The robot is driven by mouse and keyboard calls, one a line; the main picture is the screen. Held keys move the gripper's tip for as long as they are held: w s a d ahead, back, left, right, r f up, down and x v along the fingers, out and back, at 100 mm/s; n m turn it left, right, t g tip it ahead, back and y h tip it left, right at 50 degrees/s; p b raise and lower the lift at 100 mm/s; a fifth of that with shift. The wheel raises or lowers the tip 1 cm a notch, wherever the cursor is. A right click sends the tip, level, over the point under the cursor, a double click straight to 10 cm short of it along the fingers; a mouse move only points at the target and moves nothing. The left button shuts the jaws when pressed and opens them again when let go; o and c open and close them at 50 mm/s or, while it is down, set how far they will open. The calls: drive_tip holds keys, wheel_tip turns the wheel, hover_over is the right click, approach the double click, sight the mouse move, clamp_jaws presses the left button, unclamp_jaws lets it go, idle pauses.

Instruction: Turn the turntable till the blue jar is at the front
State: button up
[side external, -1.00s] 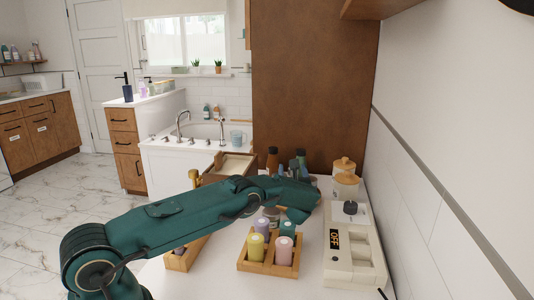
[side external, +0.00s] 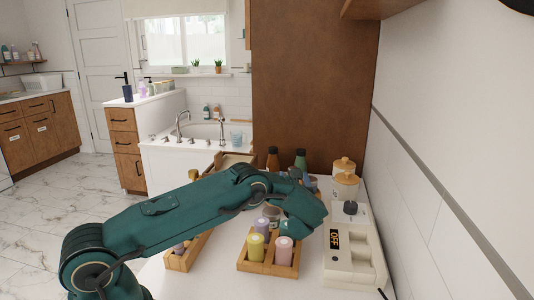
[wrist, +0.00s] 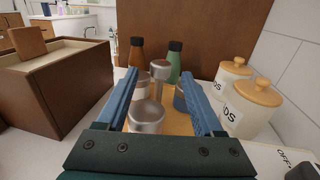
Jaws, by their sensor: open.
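In the wrist view, a round wooden turntable (wrist: 179,122) stands ahead of and below my gripper (wrist: 160,79). A silver post with a round knob (wrist: 160,69) rises from its middle. A silver-lidded jar (wrist: 146,116) is nearest me. The blue jar (wrist: 180,98) is on the right, partly behind my right finger. A pale jar (wrist: 141,88) is on the left, partly behind my left finger. My gripper is open, with the post in view between its blue fingers; I cannot tell whether either finger touches anything. In the side view, my arm hides most of the turntable.
A brown bottle (wrist: 137,54) and a green bottle (wrist: 174,62) stand behind. A brown box (wrist: 62,84) is on the left. Lidded canisters (wrist: 245,105) are on the right. The side view shows a wooden tray of jars (side external: 283,270) and a white device (side external: 350,255) nearer the camera.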

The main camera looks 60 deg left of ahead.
wheel_tip(320, 180, up, 7)
drive_tip(key=s+d, duration=0.1)
drive_tip(key=d, duration=0.1)
drive_tip(key=f, duration=0.7)
drive_tip(key=shift+a+f, duration=0.15)
drive_tip(key=shift+a, duration=0.1)
drive_tip(key=shift+x, duration=2.35)
clamp_jaws()
